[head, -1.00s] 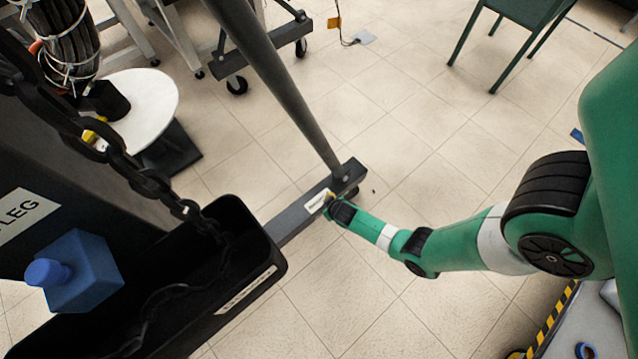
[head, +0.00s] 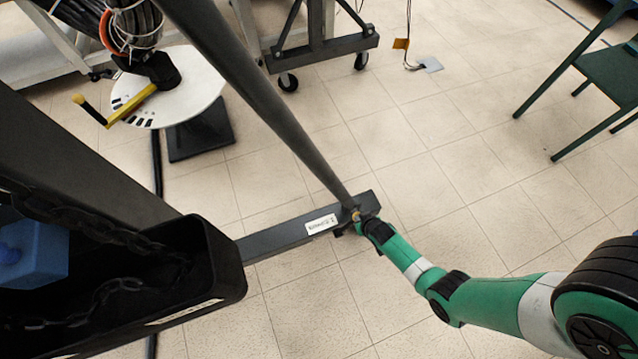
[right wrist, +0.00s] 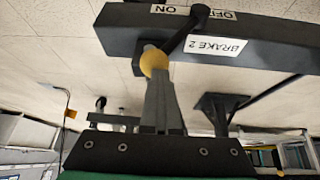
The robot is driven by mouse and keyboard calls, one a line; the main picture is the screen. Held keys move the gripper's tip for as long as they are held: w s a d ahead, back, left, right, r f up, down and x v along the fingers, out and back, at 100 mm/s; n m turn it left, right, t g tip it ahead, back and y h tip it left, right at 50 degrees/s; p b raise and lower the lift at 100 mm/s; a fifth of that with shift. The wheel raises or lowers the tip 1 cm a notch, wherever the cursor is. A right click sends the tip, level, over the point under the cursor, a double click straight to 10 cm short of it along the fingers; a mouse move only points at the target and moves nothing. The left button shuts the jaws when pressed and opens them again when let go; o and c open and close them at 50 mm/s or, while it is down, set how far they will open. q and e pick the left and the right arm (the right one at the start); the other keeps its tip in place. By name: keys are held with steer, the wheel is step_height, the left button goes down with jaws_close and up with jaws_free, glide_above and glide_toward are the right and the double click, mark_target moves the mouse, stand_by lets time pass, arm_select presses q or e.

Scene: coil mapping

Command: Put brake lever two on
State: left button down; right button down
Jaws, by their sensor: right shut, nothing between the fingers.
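The brake lever (right wrist: 178,45) is a dark arm with a yellow ball knob (right wrist: 153,62), on a dark beam with an upside-down "BRAKE 2" label (right wrist: 218,47). In the right wrist view the lever slants down and left from its pivot, toward the side of the "ON" label (right wrist: 170,10). The "OFF" label (right wrist: 234,14) is right of the pivot. My right gripper (right wrist: 158,85) is shut and empty, its fingertips right at the knob; touch is unclear. In the head view my right gripper (head: 362,222) hides most of the lever. My left gripper is out of view.
A round white table (head: 190,90) and a green chair (head: 600,75) stand farther off.

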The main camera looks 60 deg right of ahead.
steer(key=shift+s+f, duration=0.55)
steer(key=shift+s+a, duration=0.1)
steer(key=d+r+p+v, duration=0.1)
steer(key=d+p+v, duration=0.1)
steer(key=p+v, duration=0.7)
step_height(320, 180, up, 3)
steer(key=shift+s+f+p, duration=0.2)
steer(key=shift+s+p, duration=0.15)
steer(key=shift+s, duration=0.3)
